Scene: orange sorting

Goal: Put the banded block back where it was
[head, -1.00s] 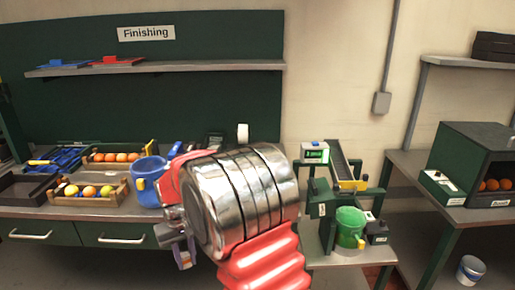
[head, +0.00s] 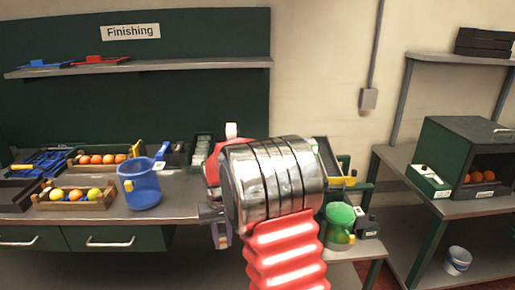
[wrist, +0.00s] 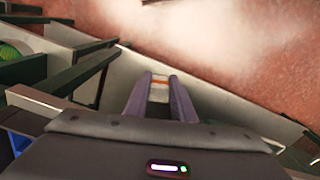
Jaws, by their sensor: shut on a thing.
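The banded block (wrist: 159,90) shows in the wrist view as a small pale block with an orange band, between the two purple fingers. My gripper (wrist: 160,84) is shut on it. In the head view my gripper (head: 222,237) hangs in front of the bench, right of the blue jug, with its purple fingers partly visible below the wrist.
A blue jug (head: 142,187) and crates of fruit (head: 73,198) stand on the left bench. A green mug (head: 340,226) stands on a lower stand right of my arm. An open green cabinet (head: 470,150) holds oranges at right. A white bucket (head: 458,260) stands low at right.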

